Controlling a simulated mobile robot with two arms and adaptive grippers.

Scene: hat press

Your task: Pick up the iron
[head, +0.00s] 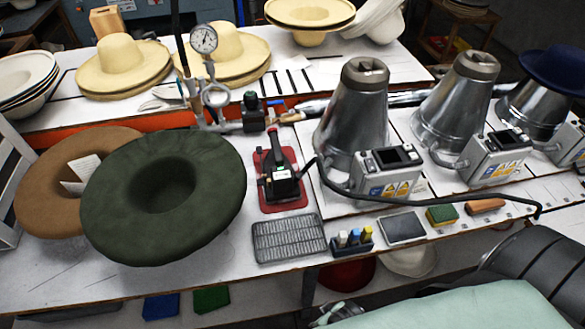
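The iron (283,184) stands on a red mat (292,206) near the middle of the white table. It has a dark body with a pale label, and its dark handle points toward the back of the table. A dark cable runs from beside the iron to the right, past the front of the metal hat forms. I see no gripper at the iron, and neither of my grippers can be made out in the head view.
A green hat (225,205) and a brown hat (45,215) lie left of the iron. A grey grate (289,240) and a small holder (351,245) are in front. Metal hat forms (352,120) with control boxes (385,178) stand to the right. A pressure gauge (203,39) rises behind.

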